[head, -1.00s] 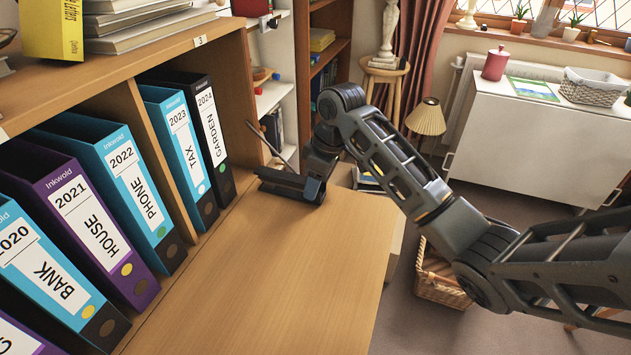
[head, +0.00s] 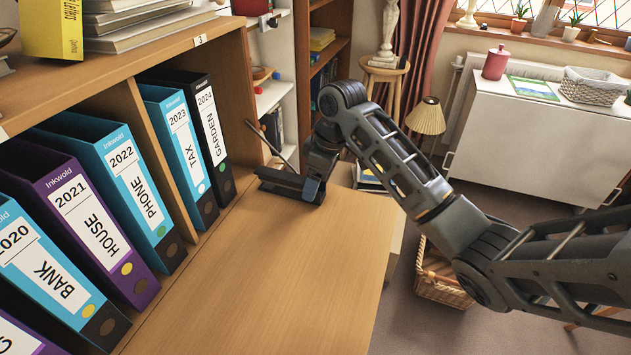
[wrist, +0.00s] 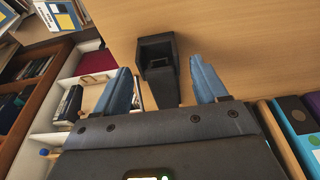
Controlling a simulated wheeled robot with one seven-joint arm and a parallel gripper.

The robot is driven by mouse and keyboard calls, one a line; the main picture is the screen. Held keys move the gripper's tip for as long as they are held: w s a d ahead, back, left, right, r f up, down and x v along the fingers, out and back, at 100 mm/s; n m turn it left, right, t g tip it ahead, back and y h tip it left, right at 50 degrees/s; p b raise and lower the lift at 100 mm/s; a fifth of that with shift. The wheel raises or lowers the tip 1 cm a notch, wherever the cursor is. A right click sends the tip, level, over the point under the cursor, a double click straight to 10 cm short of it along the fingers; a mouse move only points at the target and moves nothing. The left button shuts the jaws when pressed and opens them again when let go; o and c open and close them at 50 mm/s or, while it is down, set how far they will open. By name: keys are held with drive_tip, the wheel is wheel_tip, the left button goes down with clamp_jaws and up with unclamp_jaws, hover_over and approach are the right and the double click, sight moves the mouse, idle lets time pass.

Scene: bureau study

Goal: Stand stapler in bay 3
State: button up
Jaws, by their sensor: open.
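A dark stapler (head: 278,184) lies on the wooden desk top (head: 270,270), in front of the right end of the binder shelf. In the wrist view the stapler (wrist: 159,62) shows between the two blue fingers, with wood visible beside it. My gripper (wrist: 168,85) is open around the stapler, and I cannot tell whether either finger touches it. In the head view my gripper (head: 314,188) is at the stapler's right end and hides part of it. Bay 3, under the label "3" (head: 200,40), holds the blue TAX binder (head: 181,150) and black GARDEN binder (head: 212,135).
Bay 3 has a gap right of the GARDEN binder. The bay to its left holds the PHONE (head: 135,190) and HOUSE (head: 95,225) binders, among others. A wooden divider (head: 160,150) separates the bays. The desk's front and middle are clear.

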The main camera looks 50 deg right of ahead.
drive_tip(key=p+v, duration=0.2)
drive_tip(key=v, duration=0.9)
drive_tip(key=shift+r, duration=0.2)
